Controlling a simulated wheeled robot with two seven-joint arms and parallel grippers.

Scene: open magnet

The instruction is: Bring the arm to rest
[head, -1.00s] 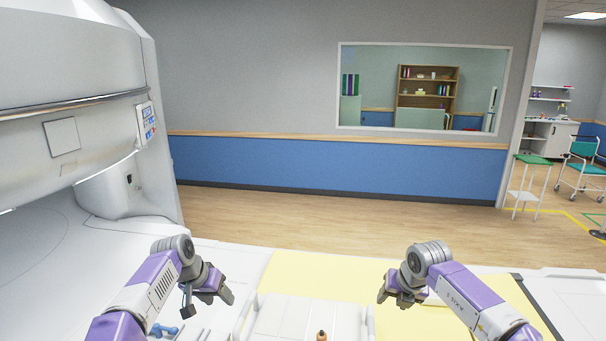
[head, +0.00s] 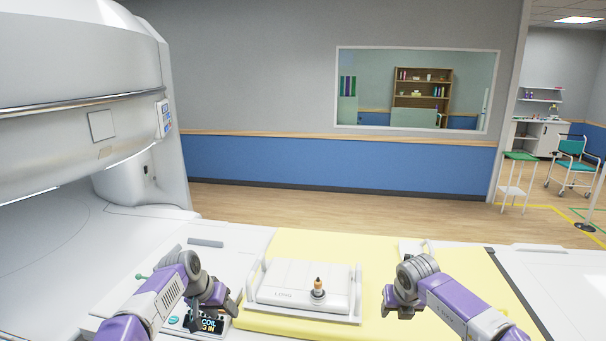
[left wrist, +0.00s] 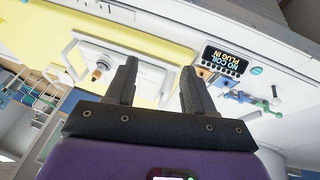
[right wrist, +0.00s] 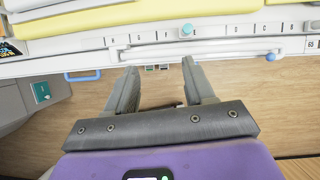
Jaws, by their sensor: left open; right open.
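My left gripper (head: 214,308) is open and empty over the near left part of the table, in front of a small display panel. Its two spread fingers also show in the left wrist view (left wrist: 158,68), with nothing between them. My right gripper (head: 397,304) is open and empty over the yellow pad, to the right of the white coil. In the right wrist view its fingers (right wrist: 160,66) are apart above the wood floor beside the table's edge rail.
A white coil (head: 285,284) with an orange-tipped plug (head: 318,287) lies on the yellow pad (head: 382,256). The display (left wrist: 228,60) reads "NO COIL PLUG IN". The magnet housing (head: 75,65) stands at the left. The floor (head: 330,218) beyond the table is clear.

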